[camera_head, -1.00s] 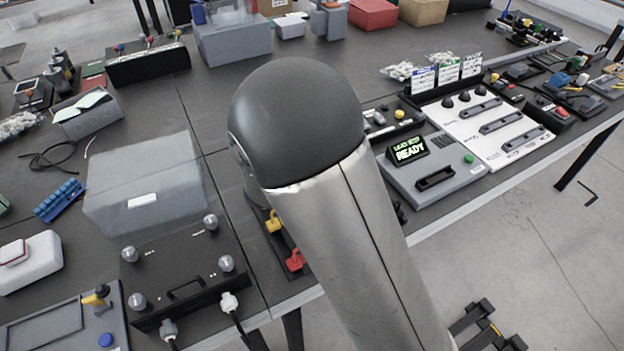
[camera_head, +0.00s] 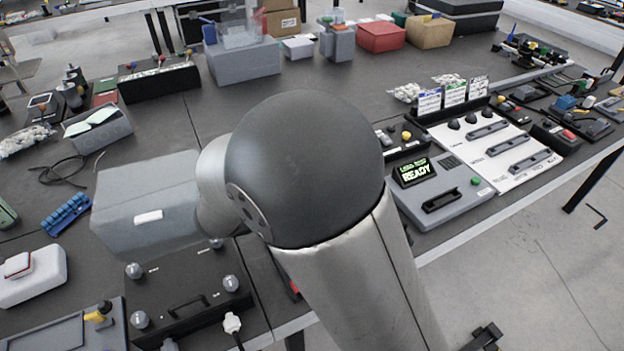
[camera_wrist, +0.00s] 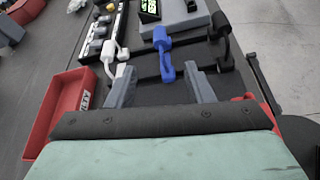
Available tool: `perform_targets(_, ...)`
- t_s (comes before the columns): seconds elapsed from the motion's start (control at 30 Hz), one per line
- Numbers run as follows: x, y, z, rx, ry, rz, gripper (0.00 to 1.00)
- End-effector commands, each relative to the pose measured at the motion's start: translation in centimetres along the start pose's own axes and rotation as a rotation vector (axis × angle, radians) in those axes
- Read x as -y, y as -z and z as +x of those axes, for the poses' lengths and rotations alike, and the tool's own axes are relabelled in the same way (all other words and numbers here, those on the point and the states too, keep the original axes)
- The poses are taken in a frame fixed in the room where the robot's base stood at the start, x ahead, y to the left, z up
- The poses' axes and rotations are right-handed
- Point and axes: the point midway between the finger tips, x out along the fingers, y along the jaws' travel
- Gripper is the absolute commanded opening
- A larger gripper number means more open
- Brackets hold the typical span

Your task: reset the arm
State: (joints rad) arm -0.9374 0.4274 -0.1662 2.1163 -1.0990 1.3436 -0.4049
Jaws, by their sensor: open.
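My arm (camera_head: 345,260) rises through the middle of the head view, with its dark rounded joint (camera_head: 300,160) in front of the table. A lighter link of mine extends left from that joint. My gripper is out of the head view. In the wrist view my gripper (camera_wrist: 161,84) is open, its two grey fingers apart with nothing between them. A blue plug-like piece (camera_wrist: 163,45) shows just beyond the fingertips, with a white one (camera_wrist: 110,47) to its left and a black one (camera_wrist: 222,40) to its right. I cannot tell their distance from the fingers.
A red bin (camera_wrist: 45,130) lies left of my gripper. In the head view, a grey box (camera_head: 150,235) and a black knobbed panel (camera_head: 185,300) stand left of my arm. A console reading READY (camera_head: 440,190) is at right. Open floor (camera_head: 540,270) shows at lower right.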

Motion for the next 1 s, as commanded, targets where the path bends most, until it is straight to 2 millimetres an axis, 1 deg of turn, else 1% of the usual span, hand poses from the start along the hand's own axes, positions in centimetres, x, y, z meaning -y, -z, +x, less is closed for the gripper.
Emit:
perform_targets(0.23, 0.1, -0.1, 0.1, -0.001, 0.003, 0.002, 0.47)
perform_targets(0.27, 0.5, -0.6, 0.5, -0.015, 0.028, 0.023, 0.47)
perform_targets(0.37, 2.9, -2.3, 2.1, -0.085, 0.144, 0.125, 0.47)
perform_targets(0.47, 6.9, -4.5, 3.8, -0.194, 0.331, 0.309, 0.47)
perform_targets(0.5, 8.8, -5.4, 4.3, -0.243, 0.421, 0.406, 0.47)
perform_targets(0.53, 10.3, -6.0, 4.5, -0.281, 0.49, 0.487, 0.47)
perform_targets(0.57, 11.7, -6.5, 4.5, -0.318, 0.559, 0.571, 0.47)
perform_targets(0.6, 13.5, -7.1, 4.4, -0.366, 0.654, 0.692, 0.47)
perform_targets(0.67, 15.8, -7.9, 3.9, -0.429, 0.789, 0.881, 0.47)
perform_targets(0.7, 17.0, -8.2, 3.4, -0.464, 0.869, 1.003, 0.47)
perform_targets(0.8, 19.0, -8.9, 2.0, -0.53, 1.033, 1.275, 0.47)
perform_targets(0.9, 19.8, -9.3, 1.1, -0.569, 1.138, 1.475, 0.47)
perform_targets(1.0, 20.0, -9.4, 0.6, -0.587, 1.196, 1.588, 0.47)
